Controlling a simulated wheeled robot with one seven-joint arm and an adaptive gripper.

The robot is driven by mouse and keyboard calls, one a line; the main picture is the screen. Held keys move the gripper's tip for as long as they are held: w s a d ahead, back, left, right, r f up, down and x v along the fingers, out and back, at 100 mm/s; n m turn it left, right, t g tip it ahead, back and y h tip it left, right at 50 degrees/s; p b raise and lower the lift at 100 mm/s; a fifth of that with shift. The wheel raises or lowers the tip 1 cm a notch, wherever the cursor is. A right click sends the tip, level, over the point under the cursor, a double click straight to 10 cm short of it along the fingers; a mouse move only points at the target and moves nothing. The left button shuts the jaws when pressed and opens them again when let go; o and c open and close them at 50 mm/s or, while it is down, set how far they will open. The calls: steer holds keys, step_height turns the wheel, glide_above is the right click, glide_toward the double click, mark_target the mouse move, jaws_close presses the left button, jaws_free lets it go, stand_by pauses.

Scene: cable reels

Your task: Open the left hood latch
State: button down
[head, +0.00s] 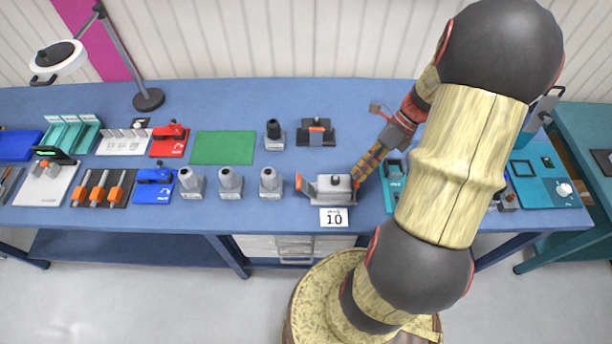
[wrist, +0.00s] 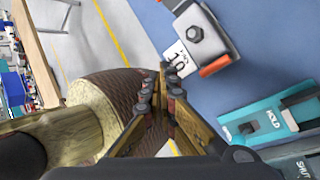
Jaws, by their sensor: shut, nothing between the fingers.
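The grey hooded connector (head: 332,189) lies near the front edge of the blue bench, behind a small label marked 10. Its left latch, an orange lever (head: 300,183), sticks out at the left end and leans outward from the housing. In the wrist view the grey housing (wrist: 203,35) shows at the top, with the orange lever of its right end (wrist: 218,65) at lower right; the left end is mostly cut off. My gripper (head: 358,178) is shut and empty beside the right end of the connector, away from the left latch. Its fingertips also show in the wrist view (wrist: 168,70).
Several grey posts (head: 231,182) stand left of the connector. A black block with an orange part (head: 316,132) sits behind it. A teal fixture (head: 392,183) is close on the right, partly hidden by my arm. The green mat (head: 223,147) is bare.

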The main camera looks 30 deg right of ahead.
steer(key=w+a+m+t, duration=0.2)
steer(key=w+m+t, duration=0.3)
steer(key=m, duration=0.4)
steer(key=m+b, duration=0.2)
steer(key=b, duration=0.1)
glide_toward(300, 181)
steer(key=shift+g, duration=0.4)
steer(key=x, duration=0.7)
steer(key=shift+w+d, duration=0.15)
steer(key=shift+d, duration=0.1)
steer(key=shift+w+a+r+p, duration=0.1)
steer(key=shift+a+r+p, duration=0.05)
steer(key=shift+p, duration=0.45)
steer(key=shift+a+p, duration=0.1)
steer(key=shift+p, duration=0.2)
steer(key=shift+w, duration=0.1)
